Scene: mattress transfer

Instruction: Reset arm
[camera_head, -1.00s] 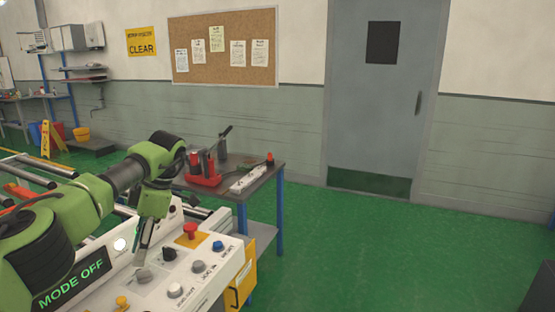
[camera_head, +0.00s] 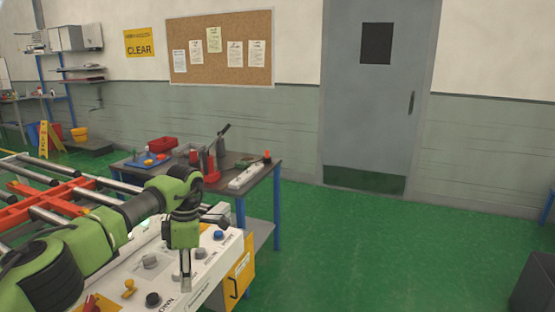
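My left arm, green and black, comes in from the lower left and bends down at the wrist. Its gripper (camera_head: 186,270) points down over the white control panel (camera_head: 215,262); the fingers look like one narrow grey piece, together, with nothing seen between them. Contact with the panel is hard to tell. A blue button (camera_head: 218,235), a grey knob (camera_head: 150,261), a yellow knob (camera_head: 129,287) and a black knob (camera_head: 153,299) show around it. The wrist hides part of the panel. My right gripper is not in view.
A roller conveyor with red bars (camera_head: 62,199) lies at the left. A dark table (camera_head: 215,188) behind the panel holds a red bin (camera_head: 163,144) and tools. A grey door (camera_head: 377,95) is at the back.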

